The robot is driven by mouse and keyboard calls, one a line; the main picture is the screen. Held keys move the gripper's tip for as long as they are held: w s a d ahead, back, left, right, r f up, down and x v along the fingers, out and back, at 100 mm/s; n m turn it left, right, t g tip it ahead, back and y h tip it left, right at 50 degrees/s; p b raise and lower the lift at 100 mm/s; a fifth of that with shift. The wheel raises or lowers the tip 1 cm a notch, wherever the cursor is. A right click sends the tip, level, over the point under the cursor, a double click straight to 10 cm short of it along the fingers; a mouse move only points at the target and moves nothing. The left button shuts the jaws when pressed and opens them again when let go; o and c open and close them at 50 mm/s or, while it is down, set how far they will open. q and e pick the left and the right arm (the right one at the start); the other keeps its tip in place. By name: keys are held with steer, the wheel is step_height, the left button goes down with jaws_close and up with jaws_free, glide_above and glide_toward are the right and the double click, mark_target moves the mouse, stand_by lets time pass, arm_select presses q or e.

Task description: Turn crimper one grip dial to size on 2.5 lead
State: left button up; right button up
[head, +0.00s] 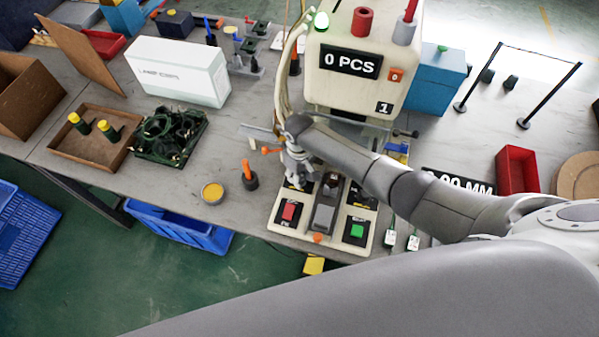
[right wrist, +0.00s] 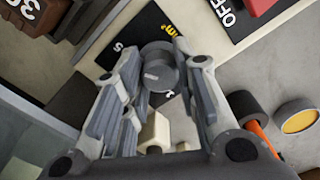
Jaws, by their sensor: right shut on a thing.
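Crimper one (head: 325,92) is the cream machine with a "0 PCS" display and a "1" plate. Its base (head: 330,240) carries a red switch (head: 288,212) and a green button (head: 357,231). My right gripper (head: 297,178) reaches down over the base's back left corner and hides the dial in the head view. In the right wrist view the grey round grip dial (right wrist: 158,66) sits between my right fingers on a black plate, where a "5" and part of a yellow marking show. The fingers are shut on the dial. My left gripper is not in view.
An orange-handled tool in a black holder (head: 249,178) and a yellow-topped round tin (head: 212,192) stand left of the base. A white box (head: 178,72), a brown tray (head: 82,158) and a green crate (head: 172,136) are further left. A red bin (head: 517,171) stands right.

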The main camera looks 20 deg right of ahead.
stand_by(0.5)
steer(key=o, duration=1)
steer(key=shift+o, duration=0.2)
steer(key=shift+r, duration=0.1)
step_height(320, 180, up, 12)
